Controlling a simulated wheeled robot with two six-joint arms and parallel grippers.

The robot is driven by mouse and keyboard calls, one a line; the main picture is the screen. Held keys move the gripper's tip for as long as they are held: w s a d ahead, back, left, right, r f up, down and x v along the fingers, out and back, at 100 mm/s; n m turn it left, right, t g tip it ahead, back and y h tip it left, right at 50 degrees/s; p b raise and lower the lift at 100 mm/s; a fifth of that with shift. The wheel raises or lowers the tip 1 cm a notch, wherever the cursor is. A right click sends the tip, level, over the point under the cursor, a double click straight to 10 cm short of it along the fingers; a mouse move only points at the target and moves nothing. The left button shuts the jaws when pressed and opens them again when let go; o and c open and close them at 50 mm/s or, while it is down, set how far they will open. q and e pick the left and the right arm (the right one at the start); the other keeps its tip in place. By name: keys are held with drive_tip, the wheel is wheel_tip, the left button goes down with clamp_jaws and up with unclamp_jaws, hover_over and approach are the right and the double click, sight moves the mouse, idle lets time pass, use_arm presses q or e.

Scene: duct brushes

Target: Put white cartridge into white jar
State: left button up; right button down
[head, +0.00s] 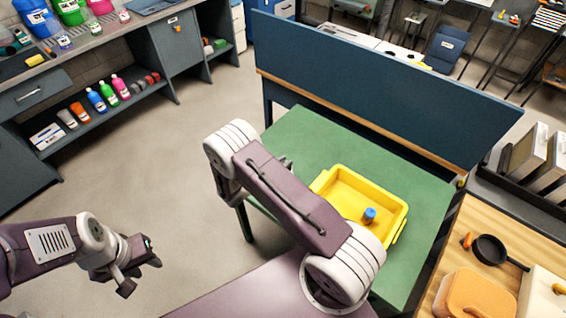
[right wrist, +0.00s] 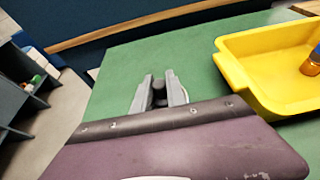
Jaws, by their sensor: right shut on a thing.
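My right gripper (right wrist: 158,94) shows in the right wrist view above the green table, left of the yellow tray. Its grey fingers are shut on a small dark thing (right wrist: 159,92), mostly hidden between them; I cannot tell whether it is the cartridge. In the head view my right arm hides most of this gripper. My left gripper (head: 139,268) is open and empty over the floor at the lower left. I cannot make out a white cartridge or a white jar in either view.
A yellow tray (head: 332,180) on the green table (head: 300,130) holds a small blue-capped orange container (head: 369,215). A tall blue panel (head: 380,80) borders the table's back. A wooden counter (head: 490,225) with a pan (head: 490,249) stands at right. Shelves with bottles stand at left.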

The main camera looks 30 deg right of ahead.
drive_tip(key=shift+f+b, duration=0.6)
drive_tip(key=shift+s+a, duration=0.1)
drive_tip(key=shift+s, duration=0.05)
drive_tip(key=c, duration=1.3)
unclamp_jaws()
drive_tip(key=shift+c, duration=0.2)
